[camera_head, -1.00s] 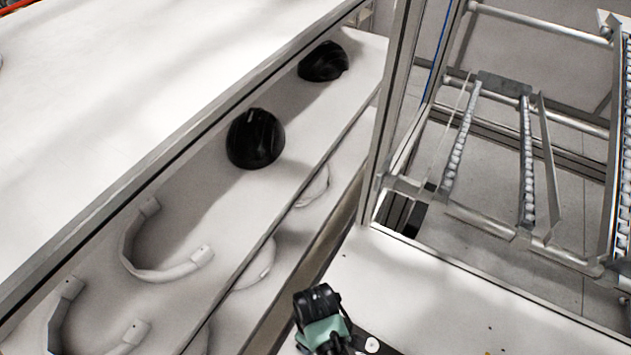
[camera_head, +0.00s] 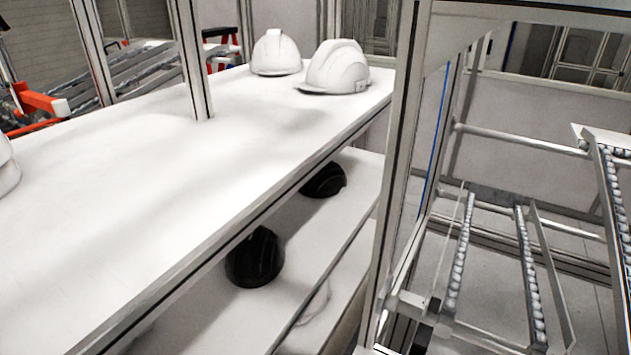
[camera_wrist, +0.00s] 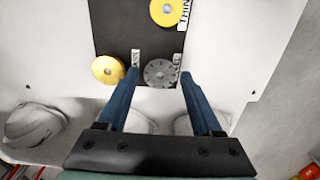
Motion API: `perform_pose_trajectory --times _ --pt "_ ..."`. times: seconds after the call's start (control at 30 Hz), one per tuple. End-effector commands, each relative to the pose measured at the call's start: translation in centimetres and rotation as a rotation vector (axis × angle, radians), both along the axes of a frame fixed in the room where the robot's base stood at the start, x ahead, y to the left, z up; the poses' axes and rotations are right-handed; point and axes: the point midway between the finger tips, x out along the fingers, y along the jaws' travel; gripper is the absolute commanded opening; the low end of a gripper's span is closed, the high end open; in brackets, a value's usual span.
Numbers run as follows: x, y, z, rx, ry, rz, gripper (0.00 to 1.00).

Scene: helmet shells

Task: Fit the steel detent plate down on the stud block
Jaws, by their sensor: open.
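The steel detent plate looks to be the round grey notched disc (camera_wrist: 160,73) on a dark mat (camera_wrist: 112,30) in the wrist view. A partly hidden label (camera_wrist: 177,62) stands at its right. My gripper (camera_wrist: 160,76) is open, with its two blue fingers reaching toward the disc, one tip toward each side of it. I cannot tell how far above it the tips are. Nothing is held. No stud block can be made out in either view, and the head view does not show my gripper.
A yellow disc (camera_wrist: 108,70) lies left of the grey one, and another yellow disc (camera_wrist: 166,11) lies farther up. White helmets (camera_head: 336,68) stand on a white shelf unit (camera_head: 150,190), with black shells (camera_head: 255,258) below. A metal roller rack (camera_head: 530,270) stands at the right.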

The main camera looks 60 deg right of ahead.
Motion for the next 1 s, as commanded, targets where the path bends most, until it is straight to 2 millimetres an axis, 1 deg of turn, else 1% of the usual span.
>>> perform_pose_trajectory --times 0.47,0.57,0.6,0.67,0.7,0.83,0.87,1.0 --pt "0.02 -0.01 -0.32 0.000 0.000 0.000 0.67" --pt "0.02 -0.01 -0.32 0.000 0.000 0.000 0.51" --pt "0.02 -0.01 -0.32 0.000 0.000 0.000 0.43" --pt "0.02 -0.01 -0.32 0.000 0.000 0.000 0.33" --pt "0.02 -0.01 -0.32 0.000 0.000 0.000 0.25" --pt "0.02 -0.01 -0.31 0.000 0.000 0.000 0.02" --pt "0.02 0.00 -0.31 0.000 0.000 0.000 0.00" --pt "0.02 -0.01 -0.31 0.000 0.000 0.000 0.00"
